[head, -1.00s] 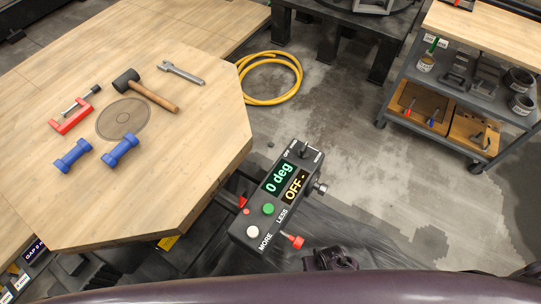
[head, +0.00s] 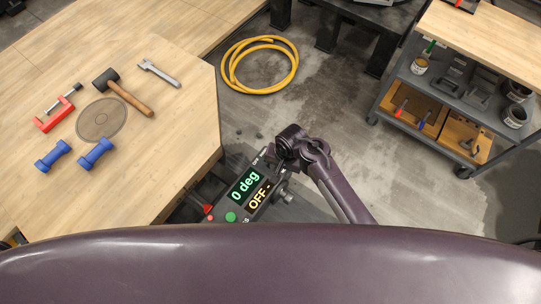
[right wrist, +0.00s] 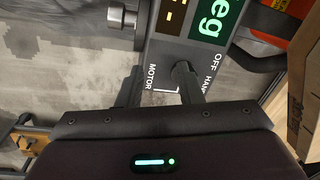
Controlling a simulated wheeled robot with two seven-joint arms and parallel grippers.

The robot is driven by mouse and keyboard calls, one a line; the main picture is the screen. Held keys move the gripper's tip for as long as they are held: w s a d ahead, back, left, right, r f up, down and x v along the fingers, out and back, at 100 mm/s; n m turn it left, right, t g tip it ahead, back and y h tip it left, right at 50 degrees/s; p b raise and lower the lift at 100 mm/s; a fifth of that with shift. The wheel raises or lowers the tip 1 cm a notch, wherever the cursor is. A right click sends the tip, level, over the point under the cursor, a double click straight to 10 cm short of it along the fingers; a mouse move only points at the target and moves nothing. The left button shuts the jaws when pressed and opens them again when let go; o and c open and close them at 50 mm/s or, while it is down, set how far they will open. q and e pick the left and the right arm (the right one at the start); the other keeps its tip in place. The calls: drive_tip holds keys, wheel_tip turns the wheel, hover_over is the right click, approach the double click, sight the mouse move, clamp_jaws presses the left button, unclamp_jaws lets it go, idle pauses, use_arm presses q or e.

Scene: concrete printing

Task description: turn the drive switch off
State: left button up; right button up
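The dark control box (head: 240,200) stands at the bench edge in the head view, with a green "0 deg" display and an amber "OFF -" display. Its drive switch is hidden behind my right arm there. In the right wrist view the black switch (right wrist: 182,73) sits on the panel among the labels MOTOR, OFF and HAND. My right gripper (right wrist: 161,86) is open over this end of the panel. Its right finger is close to or overlapping the switch; I cannot tell whether they touch. The lever's exact setting is unclear. My left gripper is not in view.
The wooden bench (head: 185,190) holds a hammer (head: 125,92), a wrench (head: 160,73), a red clamp (head: 55,112) and blue dumbbell-shaped pieces (head: 96,153). A yellow hose (head: 232,75) lies on the floor. A grey cart (head: 447,95) stands right; floor between is open.

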drive_tip(key=w+a+r, duration=0.1)
drive_tip(key=w+r+m+p, duration=0.1)
drive_tip(key=w+a+r+m+h, duration=0.1)
drive_tip(key=w, duration=0.1)
drive_tip(key=shift+a+r+g, duration=0.3)
drive_tip(key=shift+a+r, duration=0.05)
drive_tip(key=shift+r, duration=0.05)
drive_tip(key=shift+w+a+r, duration=0.1)
drive_tip(key=shift+w+r, duration=0.1)
drive_tip(key=shift+r, duration=0.05)
drive_tip(key=shift+w+f+m, duration=0.1)
drive_tip(key=shift+m, duration=0.2)
wheel_tip(320, 180, down, 8)
drive_tip(key=b, duration=0.8)
drive_tip(key=shift+r, duration=0.25)
clamp_jaws()
